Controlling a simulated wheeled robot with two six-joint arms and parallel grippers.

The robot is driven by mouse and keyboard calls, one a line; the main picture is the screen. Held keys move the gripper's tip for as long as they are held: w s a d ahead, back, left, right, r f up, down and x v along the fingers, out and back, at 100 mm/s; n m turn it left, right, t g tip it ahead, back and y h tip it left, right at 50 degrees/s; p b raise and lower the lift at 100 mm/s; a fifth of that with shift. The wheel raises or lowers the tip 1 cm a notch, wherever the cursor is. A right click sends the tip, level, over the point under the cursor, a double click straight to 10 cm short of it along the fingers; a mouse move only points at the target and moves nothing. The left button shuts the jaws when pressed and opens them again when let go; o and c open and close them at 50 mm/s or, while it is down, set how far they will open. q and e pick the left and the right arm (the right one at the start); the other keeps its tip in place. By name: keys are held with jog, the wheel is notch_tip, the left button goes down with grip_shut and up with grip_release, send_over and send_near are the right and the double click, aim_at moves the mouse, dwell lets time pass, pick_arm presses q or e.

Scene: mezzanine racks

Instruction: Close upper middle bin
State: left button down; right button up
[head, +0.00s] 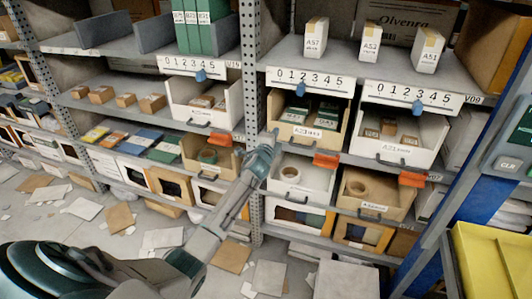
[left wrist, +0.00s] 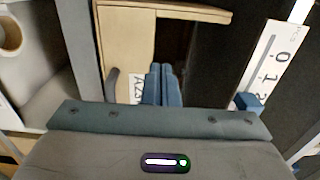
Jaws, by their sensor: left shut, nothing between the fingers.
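The upper middle bin (head: 312,138) is light tan with a label and a dark handle on its front. It stands out from the shelf, its open top showing dark green boxes inside. In the left wrist view its tan front (left wrist: 124,45) fills the upper middle, with its label partly covered. My left gripper (head: 274,134) is shut and empty at the bin's left front corner. Its blue fingers (left wrist: 161,68) lie just beside the label and partly cover it; I cannot tell whether they touch the bin. My right gripper is not in view.
White bins stand out at the upper left (head: 206,114) and upper right (head: 400,151). Below are a white bin with a tape roll (head: 300,190) and a tan bin (head: 375,205). A grey rack post (head: 251,60) stands near my left gripper. Cardboard pieces litter the floor.

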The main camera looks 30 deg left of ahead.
pick_arm(q)
jog(key=f+v, duration=0.1)
jog(key=v, duration=0.6)
jog(key=shift+s+f+b, duration=0.25)
jog(key=shift+f+b, duration=0.05)
jog(key=shift+b, duration=0.1)
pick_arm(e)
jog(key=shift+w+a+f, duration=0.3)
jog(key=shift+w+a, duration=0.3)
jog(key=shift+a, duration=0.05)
